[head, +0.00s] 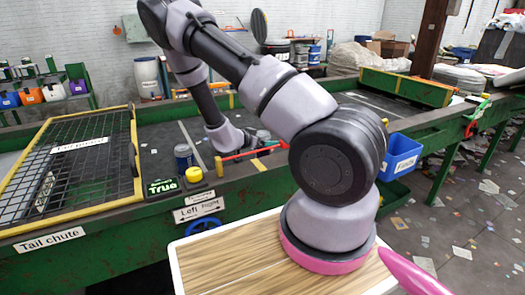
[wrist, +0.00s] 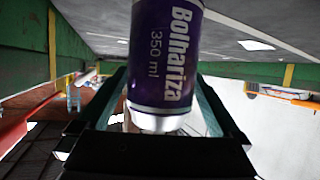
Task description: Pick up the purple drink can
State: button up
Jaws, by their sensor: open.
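The purple drink can (wrist: 163,60), with white lettering and a silver rim, fills the upper middle of the wrist view. My gripper (wrist: 160,105) is open, with its dark fingers on either side of the can. I cannot tell whether either finger touches it. In the head view, my gripper is mostly hidden by my own arm and a red bar. A small can (head: 263,136) shows beside it there, its colour hard to make out. A separate dark blue can (head: 184,157) stands on the belt to the left.
A red bar (head: 252,152) crosses close to my wrist at the belt's near side. A yellow button (head: 195,174) and a "True" display sit on the near edge. A yellow-framed mesh (head: 75,160) is at left, a blue bin (head: 402,155) at right.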

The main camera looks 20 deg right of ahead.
jog(key=shift+w+d+f, duration=0.25)
jog(key=shift+d, duration=0.2)
jog(key=c, duration=1.2)
jog(key=shift+o, duration=0.2)
jog(key=shift+r, duration=0.15)
